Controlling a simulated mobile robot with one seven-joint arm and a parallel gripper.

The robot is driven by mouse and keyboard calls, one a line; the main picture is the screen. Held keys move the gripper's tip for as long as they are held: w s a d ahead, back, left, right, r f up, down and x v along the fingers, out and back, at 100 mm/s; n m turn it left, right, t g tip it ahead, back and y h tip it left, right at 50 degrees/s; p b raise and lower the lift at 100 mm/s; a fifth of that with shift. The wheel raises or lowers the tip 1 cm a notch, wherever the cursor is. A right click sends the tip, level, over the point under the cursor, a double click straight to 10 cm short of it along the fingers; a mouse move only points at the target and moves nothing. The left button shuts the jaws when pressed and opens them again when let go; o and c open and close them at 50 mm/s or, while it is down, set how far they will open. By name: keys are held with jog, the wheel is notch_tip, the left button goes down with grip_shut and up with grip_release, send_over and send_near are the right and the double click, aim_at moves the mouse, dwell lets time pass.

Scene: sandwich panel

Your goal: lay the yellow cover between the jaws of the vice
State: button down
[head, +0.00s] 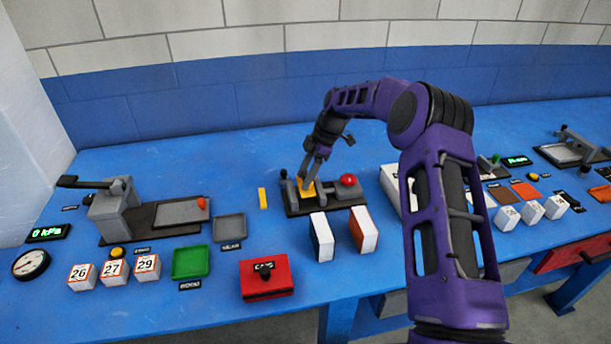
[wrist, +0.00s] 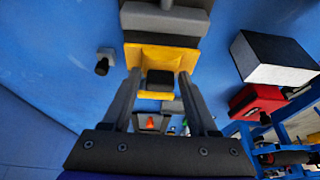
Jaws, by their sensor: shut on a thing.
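The yellow cover (head: 305,192) is at the left part of the vice (head: 330,199), by its grey jaws. In the wrist view the cover (wrist: 188,58) is a flat yellow plate with a dark block on it, close to a grey jaw (wrist: 165,20). My gripper (head: 310,179) is above the vice, pointing down. In the wrist view my gripper (wrist: 160,78) has its two fingers at the cover's dark block, shut on the cover. I cannot tell whether the cover touches the jaws or the vice bed.
A red knob (head: 348,180) stands on the vice's right end. A white-and-black block (head: 321,238) and a white-and-orange block (head: 364,230) stand just in front. A yellow strip (head: 263,198) lies to the left. A red box (head: 266,277) is nearer. Blue table is clear behind the vice.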

jog(key=shift+f, duration=0.1)
dwell(0.4)
jog(key=shift+f+b, duration=0.55)
jog(key=shift+f, duration=0.1)
jog(key=shift+f, duration=0.35)
jog(key=shift+f+b, duration=0.35)
jog(key=shift+b, duration=0.2)
jog(key=shift+f+b, duration=0.6)
jog(key=shift+b, duration=0.05)
dwell(0.7)
dwell(0.3)
grip_release()
dwell(0.3)
jog(key=shift+r, duration=0.15)
